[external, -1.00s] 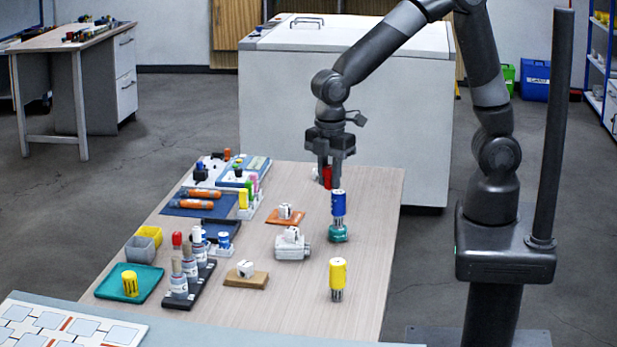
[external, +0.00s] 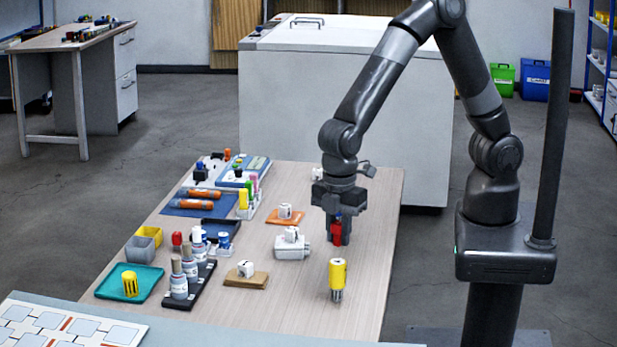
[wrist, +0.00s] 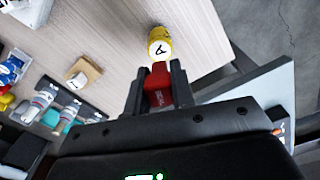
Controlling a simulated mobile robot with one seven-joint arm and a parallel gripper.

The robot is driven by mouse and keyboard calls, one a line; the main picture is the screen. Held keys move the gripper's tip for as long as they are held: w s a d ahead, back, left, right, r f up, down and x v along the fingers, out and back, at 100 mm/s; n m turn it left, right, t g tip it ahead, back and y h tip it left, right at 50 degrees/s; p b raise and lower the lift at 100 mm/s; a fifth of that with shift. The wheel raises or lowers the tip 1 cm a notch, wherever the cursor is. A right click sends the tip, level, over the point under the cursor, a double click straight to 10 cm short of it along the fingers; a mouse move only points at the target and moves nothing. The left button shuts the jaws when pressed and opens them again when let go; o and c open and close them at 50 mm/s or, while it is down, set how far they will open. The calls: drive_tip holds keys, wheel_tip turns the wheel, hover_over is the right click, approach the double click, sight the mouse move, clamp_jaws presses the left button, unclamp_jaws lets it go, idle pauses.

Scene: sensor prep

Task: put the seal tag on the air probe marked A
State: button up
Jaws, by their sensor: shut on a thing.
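My gripper (external: 337,240) is shut on a red tag (wrist: 158,92), pointing down above the table. The red tag also shows between the fingers in the external view (external: 336,232). A yellow air probe (external: 337,276) stands upright on the table, nearer the camera than my gripper and apart from it. In the wrist view the yellow probe (wrist: 159,34) lies just beyond the fingertips, and its white label carries a letter that looks like A. The blue probe and its teal base are mostly or wholly hidden by my gripper.
White blocks on a grey base (external: 291,253), an orange base (external: 284,219) and a brown base (external: 246,283) stand left of my gripper. Bottles in a black rack (external: 203,285) and a teal tray (external: 150,288) are farther left. Table around the yellow probe is clear.

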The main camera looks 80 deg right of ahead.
sight(338, 245)
drive_tip(key=shift+f, duration=1.9)
drive_tip(key=shift+f, duration=0.2)
drive_tip(key=o, duration=0.9)
drive_tip(key=shift+o, duration=0.2)
drive_tip(key=shift+r, duration=0.1)
wheel_tip(338, 245, up, 12)
drive_tip(key=shift+r, duration=0.15)
